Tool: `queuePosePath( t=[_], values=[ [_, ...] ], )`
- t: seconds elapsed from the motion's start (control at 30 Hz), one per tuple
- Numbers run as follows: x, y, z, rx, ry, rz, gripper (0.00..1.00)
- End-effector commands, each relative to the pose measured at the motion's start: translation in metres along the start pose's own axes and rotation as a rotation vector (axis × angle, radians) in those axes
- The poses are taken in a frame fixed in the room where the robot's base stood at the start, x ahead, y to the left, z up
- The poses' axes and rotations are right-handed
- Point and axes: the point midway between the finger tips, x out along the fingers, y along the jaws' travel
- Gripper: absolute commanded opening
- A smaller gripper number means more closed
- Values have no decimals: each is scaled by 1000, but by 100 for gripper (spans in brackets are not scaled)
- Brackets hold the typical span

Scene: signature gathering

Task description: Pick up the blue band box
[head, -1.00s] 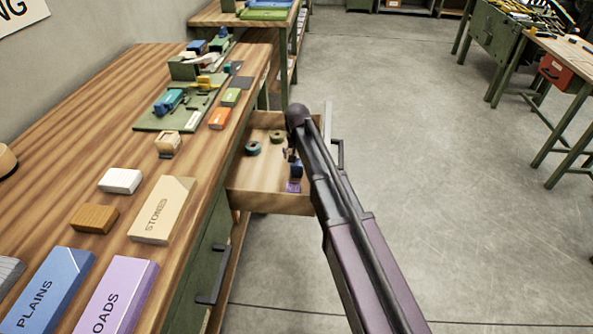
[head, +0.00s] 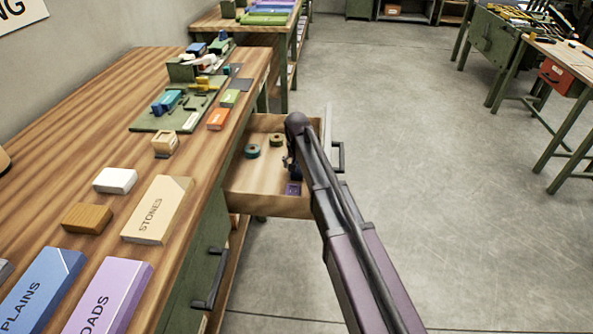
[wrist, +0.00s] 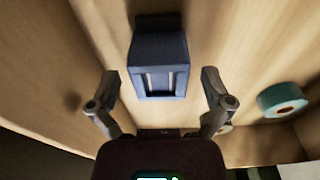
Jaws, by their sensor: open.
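The blue band box (wrist: 158,67) lies on the floor of an open wooden drawer. In the wrist view it is dark blue with pale strips on its near face and stands between and a little beyond the two fingertips. My gripper (wrist: 161,84) is open, with a gap on both sides of the box; no contact shows. In the head view my gripper (head: 291,166) is low inside the drawer. A small purple-blue item (head: 293,188) in front of it seems to be the box, partly hard to make out.
The drawer (head: 262,203) has wooden walls close around my gripper. A teal roll (wrist: 283,99) lies to the right in the wrist view; a second roll (head: 277,140) is near it. The workbench on the left holds labelled blocks such as STONES (head: 158,209).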

Motion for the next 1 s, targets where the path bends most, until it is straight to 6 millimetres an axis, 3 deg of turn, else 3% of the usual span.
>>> queuePosePath(
  t=[0.1, 0.3, 0.4, 1.0],
  values=[
    [0, 0, 0, 0, 0, 0, 97],
    [0, 0, 0, 0, 0, 0, 38],
    [0, 0, 0, 0, 0, 0, 14],
    [-9, -1, -1, -1, 0, 0, 13]
  ],
)
